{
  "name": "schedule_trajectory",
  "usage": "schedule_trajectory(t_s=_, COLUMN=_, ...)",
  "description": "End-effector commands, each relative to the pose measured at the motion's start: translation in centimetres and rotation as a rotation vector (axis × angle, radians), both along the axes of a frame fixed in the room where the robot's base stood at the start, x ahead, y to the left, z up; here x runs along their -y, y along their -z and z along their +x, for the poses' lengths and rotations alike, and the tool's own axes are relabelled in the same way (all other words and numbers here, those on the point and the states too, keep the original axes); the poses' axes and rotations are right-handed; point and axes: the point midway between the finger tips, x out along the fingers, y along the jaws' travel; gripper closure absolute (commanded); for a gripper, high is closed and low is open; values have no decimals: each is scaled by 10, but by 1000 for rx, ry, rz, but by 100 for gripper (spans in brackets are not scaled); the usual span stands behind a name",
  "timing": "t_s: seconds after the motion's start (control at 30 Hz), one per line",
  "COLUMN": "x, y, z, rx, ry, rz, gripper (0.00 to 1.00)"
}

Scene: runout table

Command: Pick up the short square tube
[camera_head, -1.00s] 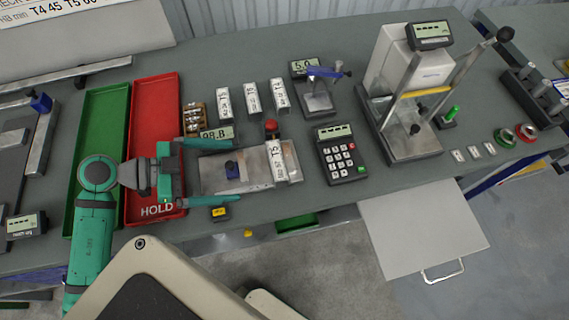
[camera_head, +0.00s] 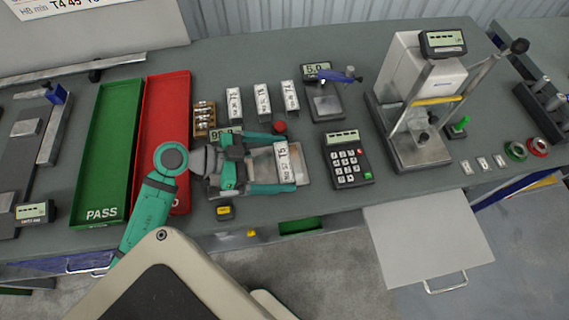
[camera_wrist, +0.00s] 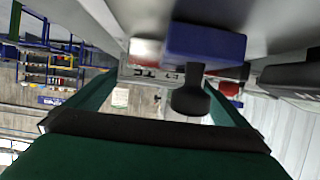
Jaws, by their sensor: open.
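A short pale square piece labelled T5 (camera_head: 283,162), which looks like the square tube, lies across the right part of a grey metal fixture plate (camera_head: 303,170). My gripper (camera_head: 287,164) is open, reaching in from the left low over the plate. Its upper finger ends near the piece's far end and its lower finger near its near end. I cannot tell whether either finger touches it. In the wrist view, the fingers run ahead on both sides, and a pale lettered surface (camera_wrist: 150,73) shows between them, partly hidden by a blue block (camera_wrist: 205,45) with a dark round knob.
Several similar labelled pieces (camera_head: 262,100) stand behind the plate. A red knob (camera_head: 279,127) is close to the upper finger. A keypad device (camera_head: 347,160) is to the right. Red (camera_head: 180,85) and green (camera_head: 87,222) trays lie left. A small yellow-topped box (camera_head: 224,212) sits in front.

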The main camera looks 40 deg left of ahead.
Motion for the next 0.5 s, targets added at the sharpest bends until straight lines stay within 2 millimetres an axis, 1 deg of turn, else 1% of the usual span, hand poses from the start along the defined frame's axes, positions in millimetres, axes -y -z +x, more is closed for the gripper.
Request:
schedule_trajectory(t_s=0.1, x=8, y=6, z=10, rx=-1, ry=1, rz=-1, gripper=0)
schedule_trajectory(t_s=0.2, x=11, y=8, z=13, rx=-1, ry=-1, rz=0, gripper=0)
schedule_trajectory(t_s=0.43, x=12, y=8, z=14, rx=-1, ry=-2, rz=1, gripper=0)
schedule_trajectory(t_s=0.47, x=12, y=8, z=14, rx=-1, ry=-1, rz=0, gripper=7)
schedule_trajectory(t_s=0.5, x=12, y=8, z=14, rx=-1, ry=-1, rz=0, gripper=17)
